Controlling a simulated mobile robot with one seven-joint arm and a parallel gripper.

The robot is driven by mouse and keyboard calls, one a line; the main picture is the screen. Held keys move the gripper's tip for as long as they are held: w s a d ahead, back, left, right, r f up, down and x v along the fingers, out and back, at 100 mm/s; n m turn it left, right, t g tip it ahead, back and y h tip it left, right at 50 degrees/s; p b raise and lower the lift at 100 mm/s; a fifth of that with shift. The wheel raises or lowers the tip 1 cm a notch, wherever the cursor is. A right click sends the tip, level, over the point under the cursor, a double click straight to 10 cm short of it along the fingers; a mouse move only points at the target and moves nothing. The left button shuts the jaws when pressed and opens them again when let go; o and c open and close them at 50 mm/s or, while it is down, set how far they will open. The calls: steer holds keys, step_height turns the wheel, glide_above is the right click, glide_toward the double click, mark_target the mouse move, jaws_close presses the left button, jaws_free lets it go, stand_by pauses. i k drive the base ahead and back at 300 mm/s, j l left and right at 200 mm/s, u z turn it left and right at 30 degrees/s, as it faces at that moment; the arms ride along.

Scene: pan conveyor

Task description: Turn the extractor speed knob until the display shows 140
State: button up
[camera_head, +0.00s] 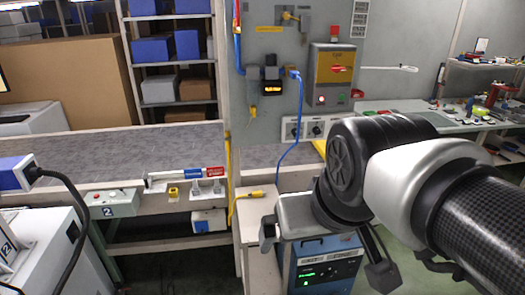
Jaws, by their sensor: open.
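A grey and blue box unit (300,215), likely the extractor, stands below my arm at the lower middle. Its dark front panel has a small green-lit display (308,273), too small to read. Small controls sit beside the display, but I cannot tell which one is the speed knob. My gripper (325,254) is open and empty, its two dark fingers spread wide, one at the unit's left side and one to its right. The gripper appears in front of and above the panel; I cannot tell whether it touches the unit. My arm hides part of the unit's top.
A grey conveyor (130,150) runs across the left. A blue cable (298,120) hangs from the wall. A cluttered workbench (450,122) stands at the right.

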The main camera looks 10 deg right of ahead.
mark_target(329, 275)
steer(key=z, duration=0.85)
steer(key=u, duration=1.25)
steer(key=l+z, duration=0.65)
steer(key=z, duration=0.3)
steer(key=k+z, duration=0.15)
steer(key=z, duration=0.25)
steer(key=k+z, duration=0.15)
steer(key=z, duration=0.2)
steer(key=k+z, duration=0.1)
steer(key=z, duration=0.3)
